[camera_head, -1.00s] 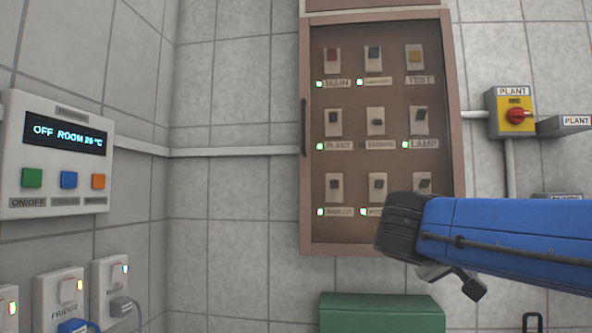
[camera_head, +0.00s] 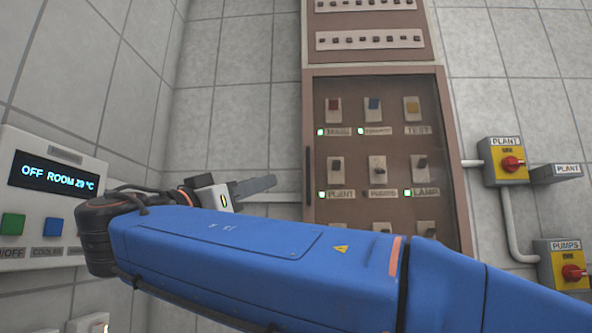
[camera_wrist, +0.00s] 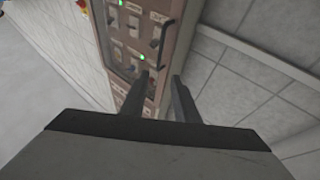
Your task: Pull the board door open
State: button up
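The board door (camera_head: 309,105) is a brown frame around a see-through pane, with labelled switches and green lamps behind it; it looks shut. Its dark vertical handle (camera_head: 308,177) is on the left edge. The handle also shows in the wrist view (camera_wrist: 166,42), ahead of the fingertips. My gripper (camera_head: 270,184) points right toward the handle, with a gap left between them in the head view. In the wrist view my gripper (camera_wrist: 161,78) shows two separated fingers with nothing between them. My arm hides the lower part of the door.
A wall panel with a display (camera_head: 52,174) stands at the left. Yellow PLANT (camera_head: 506,161) and PUMPS (camera_head: 565,266) switches with red knobs are on the wall right of the board. The tiled wall left of the door is mostly bare.

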aim_at(307, 167)
jog(key=x, duration=1.6)
jog(key=shift+w+d+r, duration=0.1)
jog(key=shift+w+d, duration=0.1)
jog(key=shift+w, duration=0.15)
grip_shut()
